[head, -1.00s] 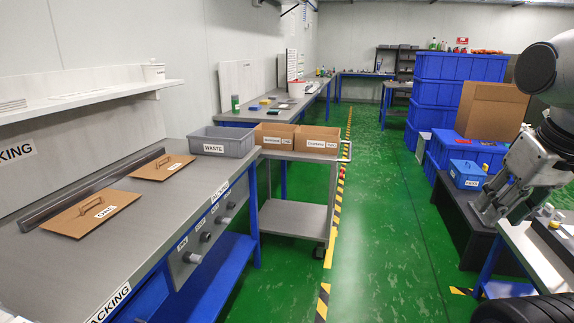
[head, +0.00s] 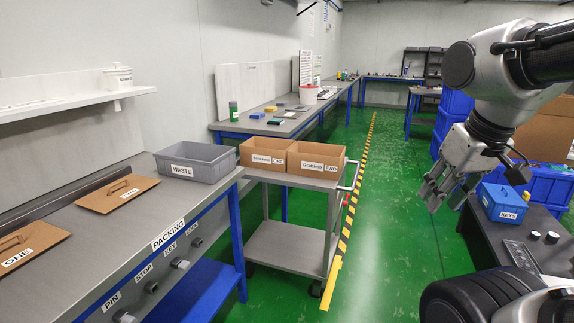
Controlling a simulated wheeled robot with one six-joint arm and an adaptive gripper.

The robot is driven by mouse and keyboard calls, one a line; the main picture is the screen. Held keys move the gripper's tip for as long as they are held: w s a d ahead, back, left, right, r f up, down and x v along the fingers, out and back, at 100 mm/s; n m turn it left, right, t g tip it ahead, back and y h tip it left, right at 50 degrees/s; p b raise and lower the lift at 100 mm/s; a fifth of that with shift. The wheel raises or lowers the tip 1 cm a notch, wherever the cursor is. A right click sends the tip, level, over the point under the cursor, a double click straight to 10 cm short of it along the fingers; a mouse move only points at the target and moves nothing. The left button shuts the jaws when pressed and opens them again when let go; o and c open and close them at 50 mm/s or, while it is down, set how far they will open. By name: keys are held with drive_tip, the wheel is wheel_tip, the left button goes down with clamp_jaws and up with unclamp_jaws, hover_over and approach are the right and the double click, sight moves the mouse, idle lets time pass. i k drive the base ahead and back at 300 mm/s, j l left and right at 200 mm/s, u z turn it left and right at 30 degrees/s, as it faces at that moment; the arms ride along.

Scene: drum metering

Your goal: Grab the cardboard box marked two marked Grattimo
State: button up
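The cardboard box marked Grattimo and TWO (head: 318,170) stands open-topped on the upper shelf of a grey cart, in the middle of the head view. Another cardboard box marked ONE (head: 266,158) stands directly to its left; the rest of its label is too small to read surely. My gripper (head: 432,196) hangs at the right, well apart from both boxes, pointing down. Nothing shows held in it, but its finger opening is not clear.
The grey cart (head: 285,247) stands beside the packing bench (head: 110,235), which holds a grey WASTE bin (head: 195,163) and lids marked ONE (head: 30,247) and TWO (head: 116,193). A blue KEYS box (head: 500,203) sits at right. Green floor (head: 385,240) is clear right of the cart.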

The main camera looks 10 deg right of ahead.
sight(316, 160)
drive_tip(key=i+l+u, duration=0.2)
drive_tip(key=i+l, duration=0.15)
drive_tip(key=i+l+u, duration=0.15)
drive_tip(key=i+l, duration=0.3)
drive_tip(key=i+l+u, duration=0.2)
drive_tip(key=i+l, duration=0.15)
drive_tip(key=i+l+u, duration=0.2)
drive_tip(key=i+l, duration=0.15)
drive_tip(key=l, duration=0.25)
